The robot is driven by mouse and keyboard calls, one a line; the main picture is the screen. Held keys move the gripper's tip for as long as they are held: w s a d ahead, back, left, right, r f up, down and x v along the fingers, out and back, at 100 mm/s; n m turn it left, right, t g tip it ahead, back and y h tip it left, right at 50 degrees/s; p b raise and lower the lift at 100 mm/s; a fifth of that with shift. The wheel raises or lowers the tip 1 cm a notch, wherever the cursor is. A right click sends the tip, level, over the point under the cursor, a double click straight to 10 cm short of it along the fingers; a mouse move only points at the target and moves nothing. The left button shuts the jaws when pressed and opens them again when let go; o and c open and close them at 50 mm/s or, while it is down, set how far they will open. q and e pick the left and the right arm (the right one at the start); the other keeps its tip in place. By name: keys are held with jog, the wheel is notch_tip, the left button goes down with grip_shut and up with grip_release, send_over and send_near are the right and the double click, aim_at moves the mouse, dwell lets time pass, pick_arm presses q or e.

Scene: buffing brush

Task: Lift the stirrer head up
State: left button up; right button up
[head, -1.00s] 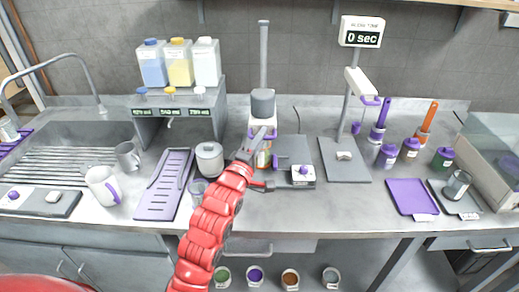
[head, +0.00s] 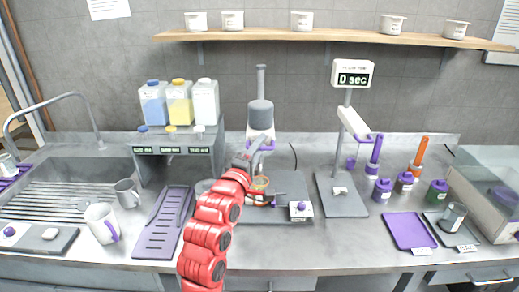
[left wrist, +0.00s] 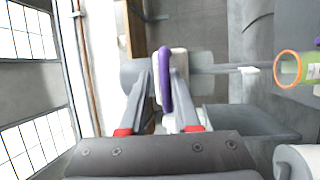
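The stirrer has a grey motor head (head: 260,113) on an upright post (head: 262,78) behind a dark base plate (head: 290,184). Its purple handle shows in the left wrist view (left wrist: 165,80), between my gripper's two fingers. My right gripper is out of view.
A control box with a purple knob (head: 300,209) sits at the base's front right. A shelf (head: 330,36) with white cups runs along the wall.

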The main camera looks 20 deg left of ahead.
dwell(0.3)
pick_arm(q)
jog(key=shift+s+f, duration=0.15)
jog(key=shift+s, duration=0.05)
jog(key=s+a+f+p, duration=0.2)
jog(key=s+p, duration=1.1)
jog(key=s, duration=0.3)
jog(key=shift+s+f, duration=0.3)
jog(key=shift+s, duration=0.05)
